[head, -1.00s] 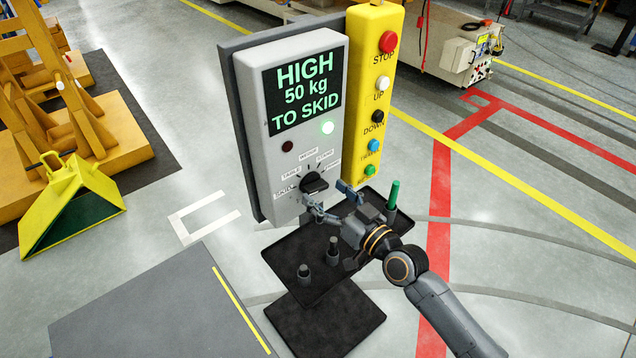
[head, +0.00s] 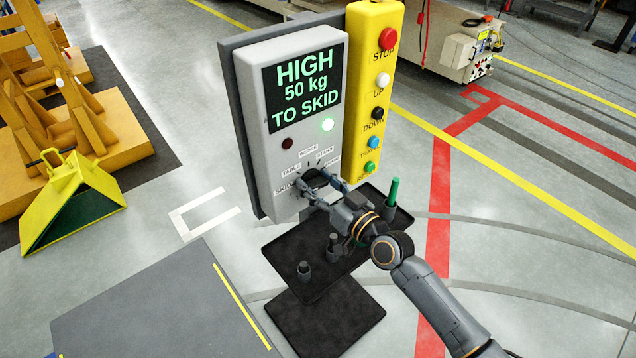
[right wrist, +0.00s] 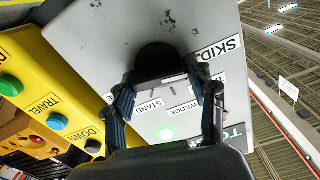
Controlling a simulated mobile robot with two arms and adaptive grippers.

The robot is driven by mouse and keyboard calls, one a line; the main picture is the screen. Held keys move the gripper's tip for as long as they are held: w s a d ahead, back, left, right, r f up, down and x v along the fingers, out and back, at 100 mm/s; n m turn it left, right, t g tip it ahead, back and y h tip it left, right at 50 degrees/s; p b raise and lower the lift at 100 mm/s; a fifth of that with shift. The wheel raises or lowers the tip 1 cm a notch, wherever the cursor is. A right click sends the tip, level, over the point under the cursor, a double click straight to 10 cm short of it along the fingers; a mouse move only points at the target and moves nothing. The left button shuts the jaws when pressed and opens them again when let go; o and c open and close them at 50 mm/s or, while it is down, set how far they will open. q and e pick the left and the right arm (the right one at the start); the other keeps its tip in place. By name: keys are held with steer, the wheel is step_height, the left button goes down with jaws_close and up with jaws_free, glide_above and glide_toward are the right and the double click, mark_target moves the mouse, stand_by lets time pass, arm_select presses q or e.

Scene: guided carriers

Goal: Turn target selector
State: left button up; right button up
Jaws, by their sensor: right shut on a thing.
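The target selector is a black knob (right wrist: 158,62) on a light grey control box (head: 262,90), with labels around it including SKID, TABLE, WEDGE and STAND. The box screen (head: 304,92) reads "HIGH 50 kg TO SKID". My right gripper (head: 322,182) is at the knob, its fingers on either side and shut on it. In the right wrist view my right gripper (right wrist: 165,92) covers part of the knob, so its pointer direction cannot be told. My left gripper is not in view.
A yellow button panel (head: 373,90) with STOP, UP and DOWN buttons stands right beside the box. A black tray (head: 290,245) with upright pegs and a green rod (head: 393,192) lies below. A yellow wedge-shaped piece (head: 70,200) is on the floor at left.

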steer(key=m, duration=0.3)
steer(key=shift+m, duration=0.3)
steer(key=shift+w+d+f+m+b, duration=0.1)
steer(key=shift+m+b, duration=0.1)
steer(key=shift+m, duration=0.8)
steer(key=shift+d+m+b, duration=0.1)
steer(key=shift+m+b, duration=0.1)
steer(key=shift+m, duration=0.8)
steer(key=o, duration=1.2)
steer(key=shift+c, duration=0.2)
steer(key=v, duration=1.2)
